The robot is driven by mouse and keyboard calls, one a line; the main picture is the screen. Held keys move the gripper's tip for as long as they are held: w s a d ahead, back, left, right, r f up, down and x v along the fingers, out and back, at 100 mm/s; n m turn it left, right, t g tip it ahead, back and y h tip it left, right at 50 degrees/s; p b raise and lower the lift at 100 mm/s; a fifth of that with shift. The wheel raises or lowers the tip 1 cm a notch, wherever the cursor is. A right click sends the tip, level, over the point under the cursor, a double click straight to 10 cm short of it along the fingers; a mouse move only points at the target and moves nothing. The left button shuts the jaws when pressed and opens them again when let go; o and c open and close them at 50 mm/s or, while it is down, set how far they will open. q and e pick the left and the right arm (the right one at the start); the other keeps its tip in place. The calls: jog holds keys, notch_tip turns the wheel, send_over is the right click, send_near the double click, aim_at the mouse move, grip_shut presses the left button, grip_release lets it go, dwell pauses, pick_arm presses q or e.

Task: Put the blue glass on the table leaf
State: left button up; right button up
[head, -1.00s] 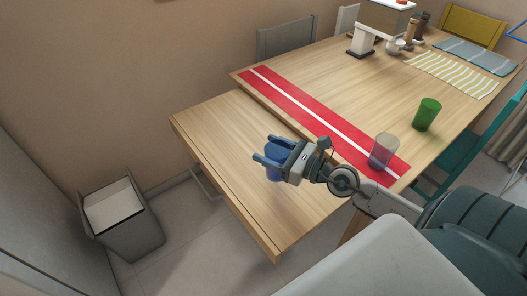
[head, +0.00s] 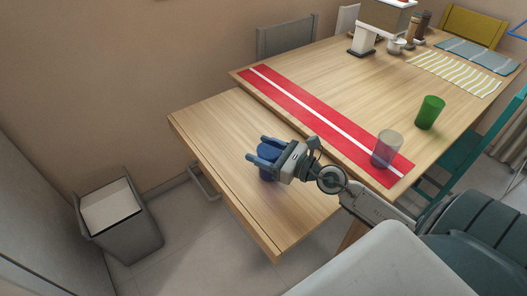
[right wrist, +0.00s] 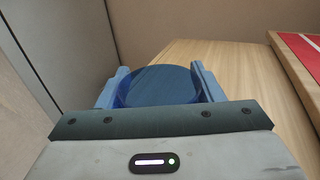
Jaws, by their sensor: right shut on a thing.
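The blue glass (head: 267,161) is between the fingers of my right gripper (head: 260,152), over the table leaf (head: 215,130) in the head view. In the right wrist view the blue glass (right wrist: 158,86) fills the space between both fingers, with a finger touching each side. The gripper is shut on it. The gripper hides part of the glass, and I cannot tell whether its base touches the leaf. The table leaf is a bare wooden panel at the left end of the table, lower than the main top. My left gripper is not in view.
A red runner (head: 300,112) with a white stripe lies along the main tabletop's edge. A clear glass (head: 386,149) stands on it, and a green glass (head: 430,112) stands behind to the right. A grey bin (head: 118,215) stands on the floor left. Most of the leaf is clear.

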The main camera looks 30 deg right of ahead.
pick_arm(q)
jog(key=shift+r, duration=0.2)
pick_arm(e)
jog(key=shift+f, duration=0.1)
